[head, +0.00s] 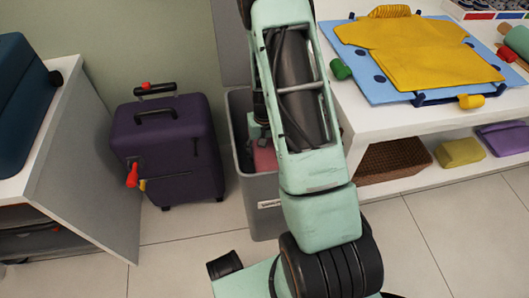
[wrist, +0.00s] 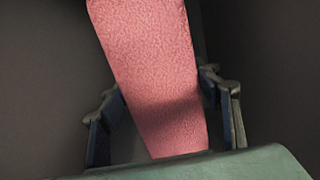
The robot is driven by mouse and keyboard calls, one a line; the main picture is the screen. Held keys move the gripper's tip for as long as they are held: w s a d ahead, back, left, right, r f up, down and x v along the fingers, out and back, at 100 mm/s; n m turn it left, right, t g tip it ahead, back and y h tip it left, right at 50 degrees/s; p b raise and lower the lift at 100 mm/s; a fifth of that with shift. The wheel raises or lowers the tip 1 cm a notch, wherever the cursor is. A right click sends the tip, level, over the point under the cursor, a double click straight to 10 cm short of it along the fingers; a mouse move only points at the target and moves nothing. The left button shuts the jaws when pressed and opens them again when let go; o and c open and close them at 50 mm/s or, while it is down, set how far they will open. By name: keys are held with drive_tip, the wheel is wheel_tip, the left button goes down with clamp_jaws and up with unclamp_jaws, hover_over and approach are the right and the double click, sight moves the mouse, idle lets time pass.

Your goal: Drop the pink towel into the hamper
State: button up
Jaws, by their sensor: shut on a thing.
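The pink towel (wrist: 150,65) fills the middle of the wrist view, between the two fingers of my gripper (wrist: 165,118). My gripper is shut on it. In the head view a small part of the towel (head: 265,158) shows inside the grey hamper (head: 264,192), beside my arm. The hamper stands on the floor with its lid (head: 231,45) raised at the back. My arm reaches over the hamper and hides much of its opening. Dark walls surround the towel in the wrist view. Whether the towel touches the hamper's bottom is hidden.
A purple suitcase (head: 168,150) stands left of the hamper. A white shelf unit (head: 400,122) is close on the right, with a yellow shirt (head: 405,50) on a blue folding board (head: 352,62). A grey panel (head: 90,165) stands at left. Tiled floor lies open in front.

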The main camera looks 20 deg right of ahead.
drive_tip(key=shift+f, duration=0.2)
idle(0.3)
drive_tip(key=o, duration=0.9)
drive_tip(key=shift+c, duration=0.2)
drive_tip(key=shift+r+p, duration=3.1)
drive_tip(key=shift+r, duration=1.4)
